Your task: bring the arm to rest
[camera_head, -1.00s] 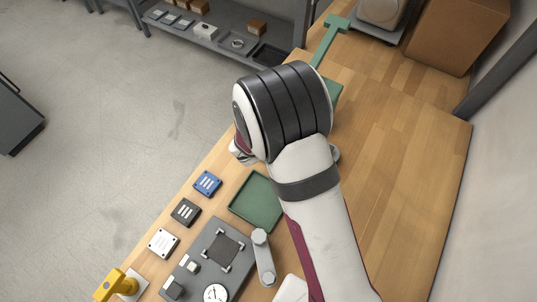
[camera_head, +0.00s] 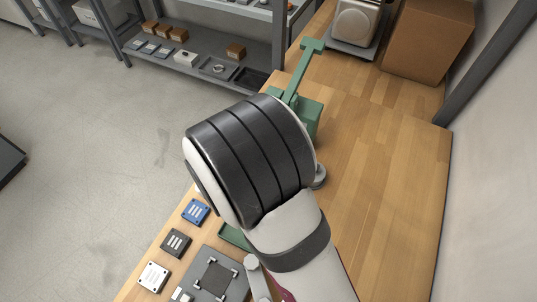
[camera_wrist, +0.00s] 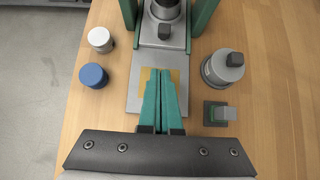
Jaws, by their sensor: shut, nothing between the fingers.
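My gripper (camera_wrist: 160,100) shows in the wrist view with its two green fingers together and nothing between them. It points toward a grey metal base plate (camera_wrist: 135,92) with a yellowish patch, part of a green-framed press. I cannot tell whether the fingertips touch the plate. In the head view my arm's large black-banded joint hides the gripper. The green press (camera_head: 308,112) stands beyond that joint, with its lever raised.
In the wrist view a white cap (camera_wrist: 101,39) and a blue cap (camera_wrist: 93,76) stand left, and a grey cylinder (camera_wrist: 222,68) right. Blue (camera_head: 195,212), dark (camera_head: 176,243) and white (camera_head: 154,277) blocks line the bench edge. The bench's right side (camera_head: 390,190) is clear.

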